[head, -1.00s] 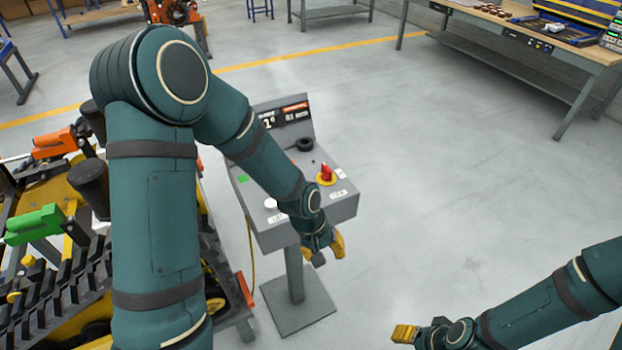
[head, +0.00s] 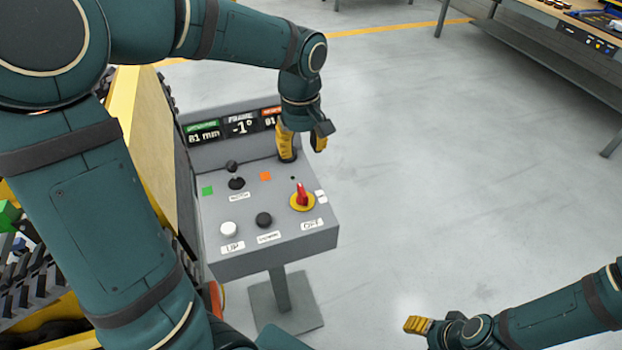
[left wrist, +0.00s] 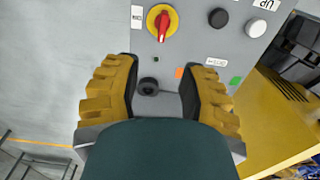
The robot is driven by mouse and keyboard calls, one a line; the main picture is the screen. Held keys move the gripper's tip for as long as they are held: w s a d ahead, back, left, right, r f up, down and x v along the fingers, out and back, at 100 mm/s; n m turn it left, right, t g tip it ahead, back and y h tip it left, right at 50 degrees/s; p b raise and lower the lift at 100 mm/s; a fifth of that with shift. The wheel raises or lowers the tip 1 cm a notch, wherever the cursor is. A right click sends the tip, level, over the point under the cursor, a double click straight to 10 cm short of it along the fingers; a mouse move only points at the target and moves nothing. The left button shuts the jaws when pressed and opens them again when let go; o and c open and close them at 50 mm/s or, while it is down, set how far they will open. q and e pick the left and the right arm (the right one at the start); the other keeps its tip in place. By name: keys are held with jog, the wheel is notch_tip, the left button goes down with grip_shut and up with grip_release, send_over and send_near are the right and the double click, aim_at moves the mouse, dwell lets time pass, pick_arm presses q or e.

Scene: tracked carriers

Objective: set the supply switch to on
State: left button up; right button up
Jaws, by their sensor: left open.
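The supply switch (head: 302,198) is a red handle on a yellow round plate, at the right of the grey control panel (head: 218,262). A label that reads OFF (head: 312,224) is just below it; a small white label (head: 320,196) to its right is too small to read. The switch also shows at the top of the left wrist view (left wrist: 162,24). My left gripper (head: 303,152) is open over the panel's back right part, apart from the switch and beyond it. My right gripper (head: 420,325) is low at the right, away from the panel; its jaw opening is unclear.
The panel carries a white button (head: 229,229), a black button (head: 264,220) and a black joystick (head: 235,180). A black round part (left wrist: 148,86) lies between my left fingers in the wrist view.

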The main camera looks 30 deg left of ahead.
aim_at(302, 190)
pick_arm(q)
jog(key=f, duration=0.2)
jog(key=s+f+b, duration=0.1)
jog(key=f, duration=0.1)
notch_tip(302, 190, down, 9)
jog(key=shift+w+f+b, duration=0.15)
jog(key=shift+f+b, duration=0.05)
jog(key=shift+b, duration=0.95)
grip_shut()
